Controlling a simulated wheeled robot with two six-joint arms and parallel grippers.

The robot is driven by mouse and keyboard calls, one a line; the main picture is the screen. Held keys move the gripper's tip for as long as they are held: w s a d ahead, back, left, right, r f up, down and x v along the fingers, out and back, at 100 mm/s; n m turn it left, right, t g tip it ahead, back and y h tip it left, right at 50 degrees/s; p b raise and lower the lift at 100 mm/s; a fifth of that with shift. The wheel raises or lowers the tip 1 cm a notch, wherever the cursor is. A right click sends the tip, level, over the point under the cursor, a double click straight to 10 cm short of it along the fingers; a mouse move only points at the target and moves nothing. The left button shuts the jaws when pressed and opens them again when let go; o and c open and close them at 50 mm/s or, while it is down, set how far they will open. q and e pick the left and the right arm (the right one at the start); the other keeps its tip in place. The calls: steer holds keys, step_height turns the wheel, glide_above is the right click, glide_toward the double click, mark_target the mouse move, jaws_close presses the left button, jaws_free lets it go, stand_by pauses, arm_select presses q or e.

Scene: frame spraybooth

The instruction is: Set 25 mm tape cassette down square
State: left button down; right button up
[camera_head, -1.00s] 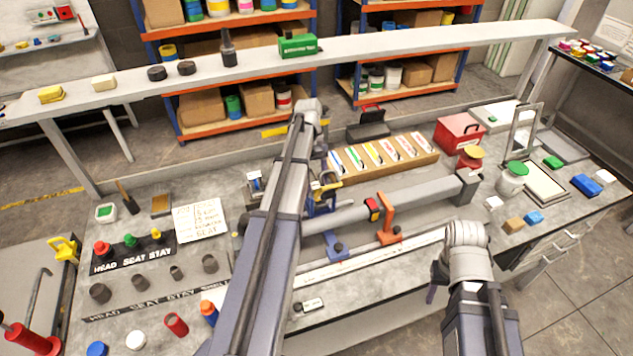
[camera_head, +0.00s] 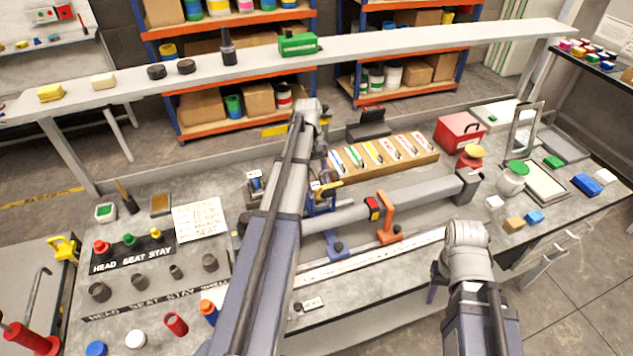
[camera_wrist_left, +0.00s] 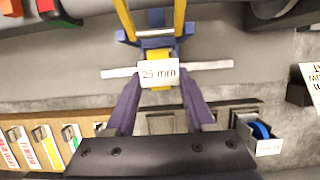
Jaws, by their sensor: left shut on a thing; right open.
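The 25 mm tape cassette shows in the left wrist view as a white "25 mm" label (camera_wrist_left: 158,73) with yellow parts above and below it. My left gripper (camera_wrist_left: 160,88) is shut on it, one purple finger on each side. A thin white strip runs crosswise behind the label. The cassette's underside is hidden, so I cannot tell whether it touches the surface below. In the head view my left arm covers most of this spot. My right gripper (camera_head: 432,287) is partly hidden by its own wrist at the bench's front edge.
A wooden rack of coloured cards (camera_head: 385,158) lies just right of my left gripper. A grey cassette with a blue roll (camera_wrist_left: 258,132) sits close by. A long grey tube (camera_head: 410,198) with an orange clamp (camera_head: 387,222) crosses the bench. A lettered sheet (camera_head: 202,218) lies left.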

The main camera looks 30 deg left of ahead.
arm_select(q)
steer(key=shift+f+b, duration=0.6)
stand_by(0.9)
jaws_free()
stand_by(0.4)
steer(key=shift+r, duration=0.1)
steer(key=shift+r+p, duration=2.95)
steer(key=shift+p, duration=0.05)
